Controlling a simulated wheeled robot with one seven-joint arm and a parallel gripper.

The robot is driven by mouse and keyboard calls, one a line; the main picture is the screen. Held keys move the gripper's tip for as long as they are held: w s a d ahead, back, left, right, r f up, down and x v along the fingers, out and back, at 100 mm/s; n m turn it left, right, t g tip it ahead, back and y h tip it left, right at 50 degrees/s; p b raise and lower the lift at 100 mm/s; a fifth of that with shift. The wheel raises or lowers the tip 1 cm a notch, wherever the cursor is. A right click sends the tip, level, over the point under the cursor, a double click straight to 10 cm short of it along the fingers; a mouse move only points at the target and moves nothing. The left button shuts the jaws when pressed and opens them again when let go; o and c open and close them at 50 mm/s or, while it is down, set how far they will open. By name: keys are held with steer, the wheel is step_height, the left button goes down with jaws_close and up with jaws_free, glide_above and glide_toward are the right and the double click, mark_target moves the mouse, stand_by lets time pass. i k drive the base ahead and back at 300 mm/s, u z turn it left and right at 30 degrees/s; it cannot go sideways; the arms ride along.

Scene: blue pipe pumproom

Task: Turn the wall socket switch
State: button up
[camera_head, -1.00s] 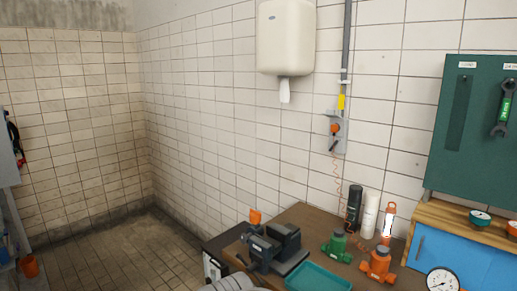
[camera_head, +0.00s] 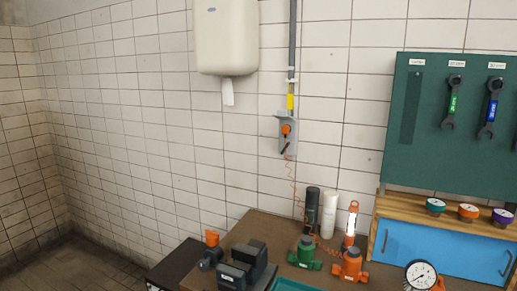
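The wall socket (camera_head: 288,137) is a small grey box on the white tiled wall, under a vertical conduit with a yellow band. An orange round part (camera_head: 286,129) sits on its front, with a small dark lever-like part (camera_head: 286,147) just below it. The switch position is too small to tell. A coiled orange cord hangs from the box towards the workbench. My gripper is not in view.
A brown workbench (camera_head: 240,228) below the socket carries a dark vise (camera_head: 243,265), a green jack (camera_head: 305,252), an orange jack (camera_head: 351,264), a black cylinder (camera_head: 312,208), a white cylinder (camera_head: 329,214) and a lit lamp (camera_head: 350,222). A towel dispenser (camera_head: 226,38) and green tool board (camera_head: 450,120) flank the socket.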

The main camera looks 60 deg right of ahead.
mark_target(288, 144)
steer(key=i, duration=0.45)
steer(key=z, duration=0.75)
